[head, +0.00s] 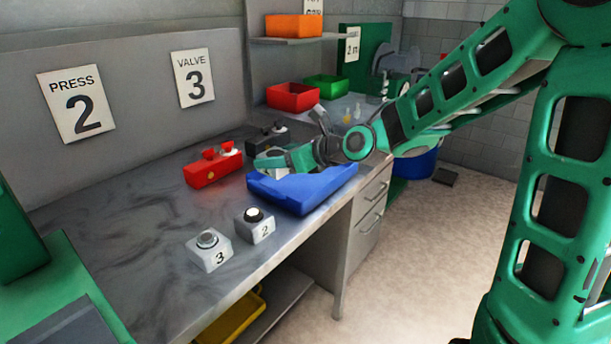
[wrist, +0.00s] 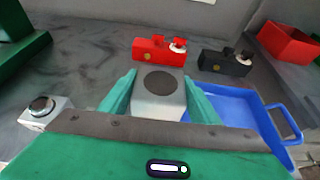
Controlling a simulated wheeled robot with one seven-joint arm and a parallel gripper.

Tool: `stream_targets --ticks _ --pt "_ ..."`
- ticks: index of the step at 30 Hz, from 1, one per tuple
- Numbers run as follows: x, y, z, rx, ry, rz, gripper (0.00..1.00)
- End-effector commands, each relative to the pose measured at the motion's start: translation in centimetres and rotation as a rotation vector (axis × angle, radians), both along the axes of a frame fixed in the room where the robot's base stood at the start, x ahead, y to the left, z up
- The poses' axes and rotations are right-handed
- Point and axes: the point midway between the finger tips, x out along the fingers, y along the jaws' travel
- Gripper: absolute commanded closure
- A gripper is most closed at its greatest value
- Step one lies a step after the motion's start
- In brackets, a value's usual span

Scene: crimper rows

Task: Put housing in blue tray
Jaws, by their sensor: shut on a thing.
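My gripper (head: 272,162) is shut on a light grey housing (wrist: 158,108), a block with a dark round opening facing up. In the wrist view the green fingers of my gripper (wrist: 158,88) press on its two sides. In the head view the fingers mostly hide the housing. The blue tray (head: 312,200) sits on the bench near its front edge. In the head view my gripper is over the tray's back left part. In the wrist view the tray (wrist: 262,97) shows to the right of the housing, its near part hidden by my gripper.
A red fixture (head: 213,170) and a black one (head: 262,142) stand behind the tray. Grey boxes marked 3 (head: 209,255) and 2 (head: 257,230) stand left of the tray. Red (head: 293,98), green (head: 326,85) and orange (head: 294,26) bins are farther back. The bench's left part is clear.

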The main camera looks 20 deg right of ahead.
Motion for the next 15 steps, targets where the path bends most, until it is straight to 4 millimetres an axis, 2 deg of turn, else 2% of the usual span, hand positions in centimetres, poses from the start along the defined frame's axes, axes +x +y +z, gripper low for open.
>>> stream_targets --ticks 6,15 --pt "2.4 -4.1 -2.0 0.003 0.003 -0.023 0.89" --pt "5.5 -8.6 -5.0 0.003 0.001 -0.029 0.89"
